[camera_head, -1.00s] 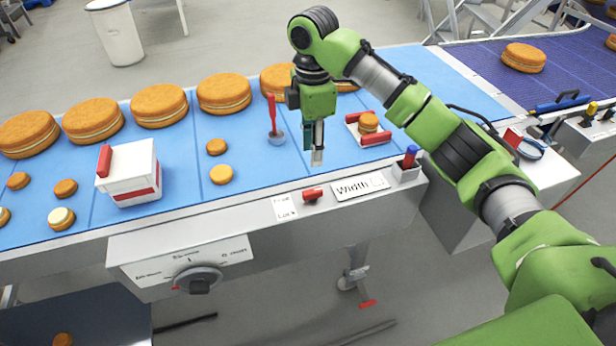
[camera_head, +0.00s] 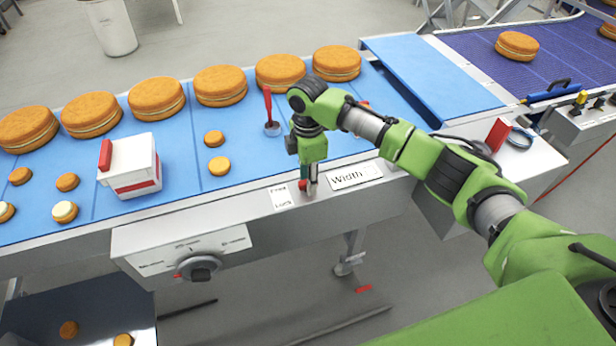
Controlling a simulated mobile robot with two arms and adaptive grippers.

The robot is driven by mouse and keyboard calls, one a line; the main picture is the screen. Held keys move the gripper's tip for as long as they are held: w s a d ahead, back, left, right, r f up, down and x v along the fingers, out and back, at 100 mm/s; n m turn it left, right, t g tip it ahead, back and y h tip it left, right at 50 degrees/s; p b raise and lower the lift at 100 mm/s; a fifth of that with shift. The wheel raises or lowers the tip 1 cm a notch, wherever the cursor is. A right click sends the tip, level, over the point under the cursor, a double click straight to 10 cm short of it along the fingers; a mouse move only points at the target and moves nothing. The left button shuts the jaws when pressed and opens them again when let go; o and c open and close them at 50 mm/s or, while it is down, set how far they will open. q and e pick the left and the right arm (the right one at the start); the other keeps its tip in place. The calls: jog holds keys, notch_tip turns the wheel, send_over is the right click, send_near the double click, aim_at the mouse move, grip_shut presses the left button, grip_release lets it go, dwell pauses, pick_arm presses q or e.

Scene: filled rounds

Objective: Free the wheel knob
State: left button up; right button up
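A small red knob (camera_head: 303,185) sits on the conveyor's front rail, beside a white label (camera_head: 281,197) that seems to read "Free" and "Lock". My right gripper (camera_head: 309,188) points down right at this knob and hides most of it. I cannot tell whether the fingers are around it or only beside it, or whether they are closed. A dark round dial (camera_head: 200,268) with a red pointer is on the front panel to the left. A "Width" label (camera_head: 354,176) lies just right of the gripper. My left gripper is out of view.
A blue belt (camera_head: 190,180) carries several large and small round cakes. A white box with a red handle (camera_head: 132,167) and a red-handled tool (camera_head: 269,112) stand on it. A dark bin (camera_head: 90,305) is below left. My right arm covers the rail's right part.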

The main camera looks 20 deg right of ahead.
grip_shut()
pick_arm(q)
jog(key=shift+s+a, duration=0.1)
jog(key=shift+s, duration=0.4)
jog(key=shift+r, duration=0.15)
pick_arm(e)
jog(key=shift+r, duration=0.1)
jog(key=n+p, duration=0.1)
jog(key=n, duration=0.2)
jog(key=shift+p, duration=0.35)
jog(key=n+p, duration=0.1)
jog(key=n, duration=0.2)
jog(key=shift+n, duration=0.3)
jog(key=n, duration=0.5)
jog(key=shift+n, duration=0.3)
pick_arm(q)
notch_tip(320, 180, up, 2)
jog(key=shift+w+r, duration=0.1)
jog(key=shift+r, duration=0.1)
pick_arm(e)
jog(key=n, duration=0.5)
jog(key=shift+n, duration=0.3)
